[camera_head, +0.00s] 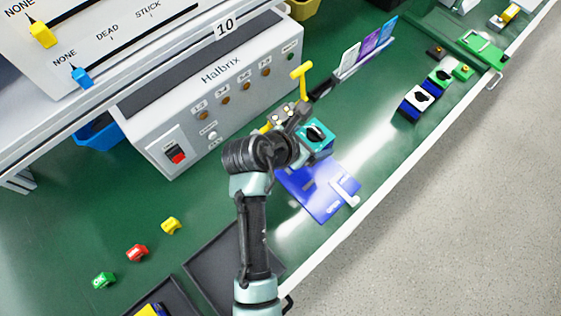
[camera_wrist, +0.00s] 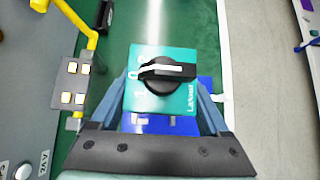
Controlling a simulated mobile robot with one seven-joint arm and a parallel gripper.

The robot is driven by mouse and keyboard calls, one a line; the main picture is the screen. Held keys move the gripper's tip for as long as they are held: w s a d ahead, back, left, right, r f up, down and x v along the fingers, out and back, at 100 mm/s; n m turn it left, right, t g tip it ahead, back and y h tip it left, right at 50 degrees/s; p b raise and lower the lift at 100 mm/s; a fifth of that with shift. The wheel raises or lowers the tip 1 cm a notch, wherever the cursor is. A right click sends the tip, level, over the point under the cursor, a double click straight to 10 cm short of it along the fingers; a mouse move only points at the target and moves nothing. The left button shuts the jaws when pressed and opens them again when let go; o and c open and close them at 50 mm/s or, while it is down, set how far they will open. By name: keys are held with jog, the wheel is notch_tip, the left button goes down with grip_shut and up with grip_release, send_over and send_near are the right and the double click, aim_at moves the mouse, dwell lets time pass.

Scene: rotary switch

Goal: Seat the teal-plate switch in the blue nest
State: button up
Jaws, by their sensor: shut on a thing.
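The teal-plate switch (camera_head: 316,136) has a black rotary knob with a white pointer line. In the wrist view the teal-plate switch (camera_wrist: 162,82) sits between the two fingers of my gripper (camera_wrist: 165,95), which is shut on it. In the head view my gripper (camera_head: 300,143) holds it over the far end of a blue plate. This blue plate, the blue nest (camera_head: 325,195), lies on the green bench with a white lever at its right side. It also shows behind the switch in the wrist view (camera_wrist: 205,118). I cannot tell whether the switch touches the nest.
A grey Halbrix test box (camera_head: 215,85) stands behind, with a yellow T-handle (camera_head: 301,72) near its right end. Other switches (camera_head: 417,101) stand at right. Green, red and yellow tags (camera_head: 137,252) lie at left near dark trays (camera_head: 215,270). The bench front edge is close to the nest.

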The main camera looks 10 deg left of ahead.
jog(key=shift+s+a+f, duration=0.1)
jog(key=shift+s+a, duration=0.05)
jog(key=shift+a, duration=0.05)
notch_tip(320, 180, down, 10)
jog(key=shift+r+b, duration=0.1)
jog(key=shift+b, duration=0.55)
jog(key=o, duration=1.4)
jog(key=shift+f, duration=0.2)
jog(key=shift+o, duration=0.2)
jog(key=shift+r, duration=0.1)
